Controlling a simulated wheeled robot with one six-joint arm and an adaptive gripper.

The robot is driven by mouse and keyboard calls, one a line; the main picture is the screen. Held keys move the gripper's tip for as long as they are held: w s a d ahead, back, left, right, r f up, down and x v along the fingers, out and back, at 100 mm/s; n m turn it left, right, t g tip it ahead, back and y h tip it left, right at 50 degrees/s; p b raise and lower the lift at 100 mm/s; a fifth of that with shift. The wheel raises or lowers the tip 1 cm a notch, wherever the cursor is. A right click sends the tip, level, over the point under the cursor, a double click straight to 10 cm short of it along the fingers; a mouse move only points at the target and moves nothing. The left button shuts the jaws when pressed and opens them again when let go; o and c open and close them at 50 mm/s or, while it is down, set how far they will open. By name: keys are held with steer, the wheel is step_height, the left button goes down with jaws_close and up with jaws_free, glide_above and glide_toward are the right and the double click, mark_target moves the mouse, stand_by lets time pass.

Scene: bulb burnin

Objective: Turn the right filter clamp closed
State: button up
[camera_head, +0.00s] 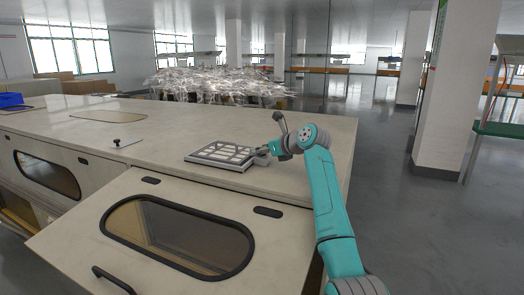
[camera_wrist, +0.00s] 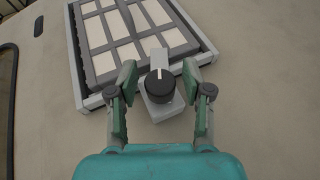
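The filter (camera_head: 222,154), a pale grid in a grey frame, lies flat on the beige cabinet top. It also shows at the top of the wrist view (camera_wrist: 128,40). The filter clamp is a round black knob (camera_wrist: 160,90) on a grey block at the frame's near edge. Its white mark points up the picture, and a grey tab reaches over the filter's edge. My gripper (camera_wrist: 160,76) is open, with one finger on each side of the knob and small gaps showing. In the head view my gripper (camera_head: 264,153) is at the filter's right side, hiding the clamp.
A small black knob on a plate (camera_head: 118,143) stands farther left on the cabinet top (camera_head: 165,130). A tilted panel with a dark oval window (camera_head: 175,235) is in front. A blue bin (camera_head: 11,99) is far left. A pillar (camera_head: 448,90) stands at right.

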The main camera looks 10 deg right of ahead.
jaws_close()
steer(key=shift+d+n+g+y, duration=0.1)
steer(key=shift+n+g+y, duration=0.2)
steer(key=shift+n+y, duration=0.2)
steer(key=shift+n+g+y, duration=1.4)
steer(key=shift+n+g, duration=0.1)
steer(key=shift+n, duration=0.3)
steer(key=shift+o, duration=1.7)
jaws_free()
